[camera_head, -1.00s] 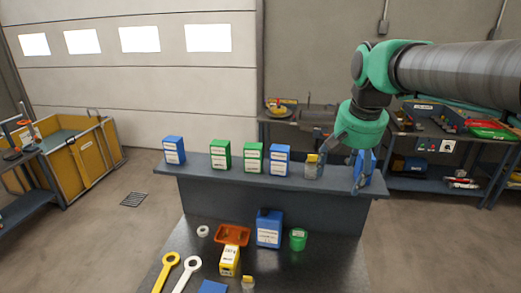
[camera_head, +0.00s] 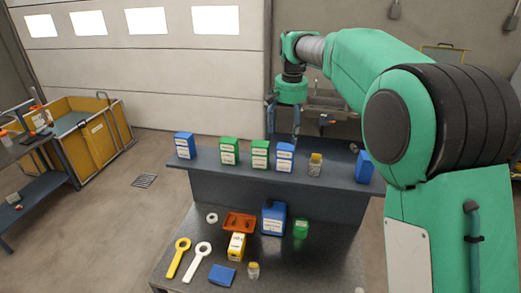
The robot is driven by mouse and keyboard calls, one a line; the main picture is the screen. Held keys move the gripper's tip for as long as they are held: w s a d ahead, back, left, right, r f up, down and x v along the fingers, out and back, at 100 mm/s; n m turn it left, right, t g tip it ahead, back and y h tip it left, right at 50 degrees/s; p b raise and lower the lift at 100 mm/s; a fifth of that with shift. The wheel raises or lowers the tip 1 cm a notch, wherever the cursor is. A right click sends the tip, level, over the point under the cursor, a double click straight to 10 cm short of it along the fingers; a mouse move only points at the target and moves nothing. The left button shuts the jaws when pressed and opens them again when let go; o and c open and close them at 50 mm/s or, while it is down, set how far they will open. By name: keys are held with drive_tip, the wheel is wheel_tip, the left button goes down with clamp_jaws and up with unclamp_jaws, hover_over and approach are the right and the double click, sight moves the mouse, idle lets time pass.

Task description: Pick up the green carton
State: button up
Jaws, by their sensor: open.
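Two green cartons with white labels stand upright side by side on the raised shelf, the left one (camera_head: 230,151) and the right one (camera_head: 260,154). My gripper (camera_head: 283,133) points down with its fingers apart and nothing between them. It appears above the shelf, up and to the right of the right green carton and over the blue carton (camera_head: 285,157) beside it. It touches neither green carton as far as I can see.
The shelf (camera_head: 335,178) also bears a blue carton (camera_head: 185,146) at left, a yellow-capped jar (camera_head: 315,164) and another blue carton (camera_head: 364,167). The lower table holds an orange tray (camera_head: 239,222), a blue container (camera_head: 273,218), a green tub (camera_head: 301,229) and two ring-ended tools.

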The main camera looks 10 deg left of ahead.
drive_tip(key=p, duration=0.4)
hover_over(260, 143)
drive_tip(key=d, duration=0.1)
wheel_tip(260, 143, down, 4)
drive_tip(key=shift+s+d+r+g, duration=0.1)
drive_tip(key=shift+s+r+g, duration=0.05)
drive_tip(key=shift+g, duration=0.25)
drive_tip(key=shift+w+a+f+p, duration=0.2)
drive_tip(key=shift+a+f+p, duration=0.15)
drive_tip(key=shift+a, duration=0.2)
wheel_tip(260, 143, down, 9)
drive_tip(key=shift+r, duration=0.2)
drive_tip(key=shift+s+f+p, duration=0.2)
drive_tip(key=shift+f+p, duration=0.55)
drive_tip(key=shift+f, duration=1.85)
